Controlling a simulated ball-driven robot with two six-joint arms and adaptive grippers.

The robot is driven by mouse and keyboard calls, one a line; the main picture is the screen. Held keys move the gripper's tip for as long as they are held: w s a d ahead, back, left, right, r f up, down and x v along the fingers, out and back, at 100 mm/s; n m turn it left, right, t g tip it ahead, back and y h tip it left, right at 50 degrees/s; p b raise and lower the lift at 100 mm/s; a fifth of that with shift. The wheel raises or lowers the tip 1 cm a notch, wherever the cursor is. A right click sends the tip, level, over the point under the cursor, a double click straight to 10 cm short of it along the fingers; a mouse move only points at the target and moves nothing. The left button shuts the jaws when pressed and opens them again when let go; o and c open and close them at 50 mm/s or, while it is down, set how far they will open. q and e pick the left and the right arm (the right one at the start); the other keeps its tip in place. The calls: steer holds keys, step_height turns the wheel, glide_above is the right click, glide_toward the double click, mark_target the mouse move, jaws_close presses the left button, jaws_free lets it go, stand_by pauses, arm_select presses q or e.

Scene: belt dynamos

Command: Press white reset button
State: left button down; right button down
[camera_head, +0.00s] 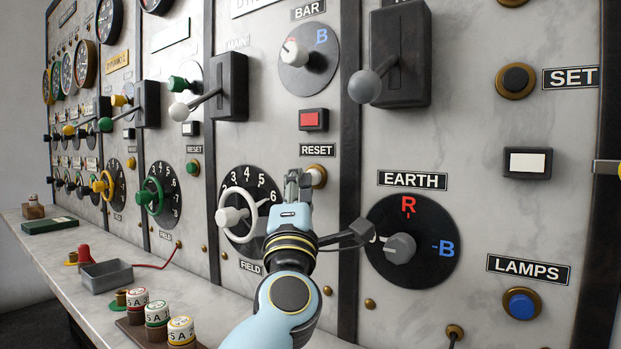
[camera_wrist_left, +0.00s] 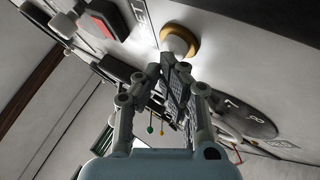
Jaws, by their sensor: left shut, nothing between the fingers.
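The white reset button (camera_head: 317,177) sits in a brass ring on the marble panel, below the RESET label (camera_head: 317,150). My left gripper (camera_head: 298,180) is shut and empty, with its fingertips just left of the button in the head view and partly in front of its ring. In the left wrist view the button (camera_wrist_left: 179,43) and its brass ring show just beyond the shut fingertips (camera_wrist_left: 172,66). I cannot tell whether the fingertips touch it. My right gripper is in neither view.
A white-rimmed field handwheel (camera_head: 222,203) is left of my gripper. The EARTH knob (camera_head: 400,247) is to the right. A red lamp (camera_head: 312,119) and a lever (camera_head: 365,86) are above. A ledge (camera_head: 190,300) holds a grey tray (camera_head: 106,275) and several labelled plugs (camera_head: 157,312).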

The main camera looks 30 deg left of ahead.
arm_select(q)
steer(key=shift+w, duration=0.25)
steer(key=shift+s, duration=0.2)
stand_by(0.4)
steer(key=shift+s, duration=0.75)
steer(key=shift+s+a+p, duration=0.2)
steer(key=shift+s+p, duration=0.45)
steer(key=shift+s, duration=1.9)
